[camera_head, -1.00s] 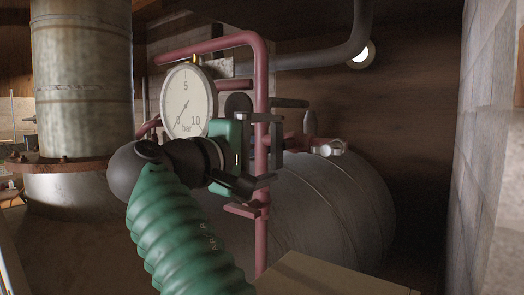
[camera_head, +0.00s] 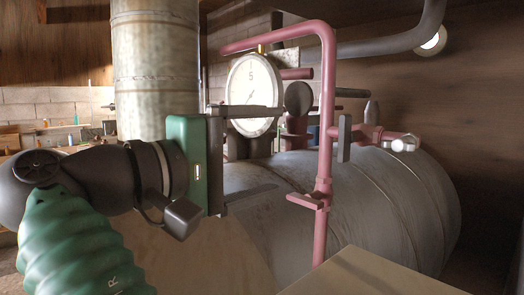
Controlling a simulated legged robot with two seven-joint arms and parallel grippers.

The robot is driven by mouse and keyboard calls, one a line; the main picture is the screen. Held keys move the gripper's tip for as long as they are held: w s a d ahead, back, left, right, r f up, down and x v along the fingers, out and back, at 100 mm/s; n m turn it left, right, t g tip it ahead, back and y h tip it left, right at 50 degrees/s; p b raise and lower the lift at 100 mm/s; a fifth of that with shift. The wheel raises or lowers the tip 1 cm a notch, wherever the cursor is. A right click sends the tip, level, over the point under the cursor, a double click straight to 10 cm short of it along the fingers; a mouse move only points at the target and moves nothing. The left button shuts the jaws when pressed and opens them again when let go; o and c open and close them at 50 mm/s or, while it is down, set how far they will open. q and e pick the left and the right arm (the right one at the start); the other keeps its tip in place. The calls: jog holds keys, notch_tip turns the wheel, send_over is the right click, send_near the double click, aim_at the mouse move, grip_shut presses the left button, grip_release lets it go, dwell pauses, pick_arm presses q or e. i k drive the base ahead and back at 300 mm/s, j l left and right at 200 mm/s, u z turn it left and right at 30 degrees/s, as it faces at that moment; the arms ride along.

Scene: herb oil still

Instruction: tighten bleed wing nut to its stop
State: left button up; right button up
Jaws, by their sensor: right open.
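My right gripper (camera_head: 274,150) is in the left half of the view. It has a green body and two dark fingers pointing right, spread apart with nothing between them. The upper finger crosses in front of the lower part of the gauge. The fingertips stop left of the upright red pipe (camera_head: 326,150), apart from it in the picture. A red side branch on the right ends in a silver fitting (camera_head: 403,144), with a grey upright piece (camera_head: 371,112) above it. I cannot tell which small part is the bleed wing nut. My left gripper is out of view.
A round white bar gauge (camera_head: 252,78) stands behind the gripper. A dark disc (camera_head: 299,97) and a flat grey upright bar (camera_head: 344,138) are near the red pipe. A large metal tank (camera_head: 385,200) lies behind. A pale box top (camera_head: 372,276) fills the bottom right.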

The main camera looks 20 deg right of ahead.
aim_at(408, 142)
jog(key=k+j, duration=0.1)
jog(key=j, duration=0.3)
jog(key=k+j, duration=0.15)
jog(key=j, duration=0.3)
jog(key=k+j, duration=0.1)
jog(key=j, duration=0.3)
jog(key=k+j, duration=0.1)
jog(key=j, duration=0.3)
jog(key=k+j, duration=0.1)
jog(key=j, duration=0.35)
